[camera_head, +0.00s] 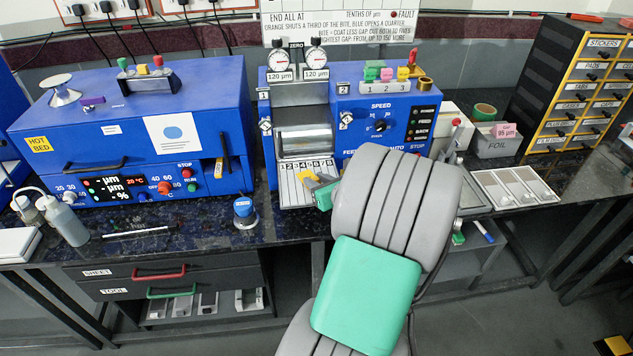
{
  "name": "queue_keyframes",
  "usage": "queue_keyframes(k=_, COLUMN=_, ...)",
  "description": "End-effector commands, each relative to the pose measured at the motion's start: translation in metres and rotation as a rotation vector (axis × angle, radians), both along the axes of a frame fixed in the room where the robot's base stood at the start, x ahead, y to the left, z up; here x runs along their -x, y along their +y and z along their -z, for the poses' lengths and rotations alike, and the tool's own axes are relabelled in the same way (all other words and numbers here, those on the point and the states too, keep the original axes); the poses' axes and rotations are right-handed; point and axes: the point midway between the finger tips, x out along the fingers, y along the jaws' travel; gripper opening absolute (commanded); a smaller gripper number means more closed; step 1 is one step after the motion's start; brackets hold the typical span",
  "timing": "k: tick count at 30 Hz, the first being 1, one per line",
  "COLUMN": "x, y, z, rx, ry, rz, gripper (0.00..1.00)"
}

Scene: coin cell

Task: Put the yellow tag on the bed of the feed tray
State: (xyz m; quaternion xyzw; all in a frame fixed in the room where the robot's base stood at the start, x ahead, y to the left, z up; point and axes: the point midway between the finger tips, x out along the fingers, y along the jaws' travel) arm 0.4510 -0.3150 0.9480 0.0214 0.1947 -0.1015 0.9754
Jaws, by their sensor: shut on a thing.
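The feed tray (291,194) is a pale plate with dark lines and a row of numbers, at the front of the blue roller machine. My gripper (313,180) is over the right part of this tray, low and close to its bed. It is shut on a small yellow piece, which I take to be the yellow tag (306,175). The tag shows at the fingertips, over the numbered part of the bed. Whether it touches the bed cannot be told. My arm hides the tray's right side and part of the machine's front.
The metal roller (305,139) is just behind the tray. A blue-capped jar (244,212) stands to its left, before the blue hot-bed machine (130,130). Green, pink and yellow pieces (386,73) sit on a numbered rack on top of the roller machine.

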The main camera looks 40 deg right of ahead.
Motion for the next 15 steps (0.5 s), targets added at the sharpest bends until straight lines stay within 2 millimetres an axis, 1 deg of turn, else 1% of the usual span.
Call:
queue_keyframes(k=10, x=0.0001, y=-0.0003, z=0.0048, rx=0.002, ry=-0.002, rz=0.001, gripper=0.0)
queue_keyframes(k=11, x=0.0001, y=-0.0004, z=0.0039, rx=0.003, ry=-0.001, rz=0.0, gripper=0.28)
queue_keyframes(k=15, x=0.0001, y=-0.0003, z=0.0038, rx=0.003, ry=-0.001, rz=0.0, gripper=0.4)
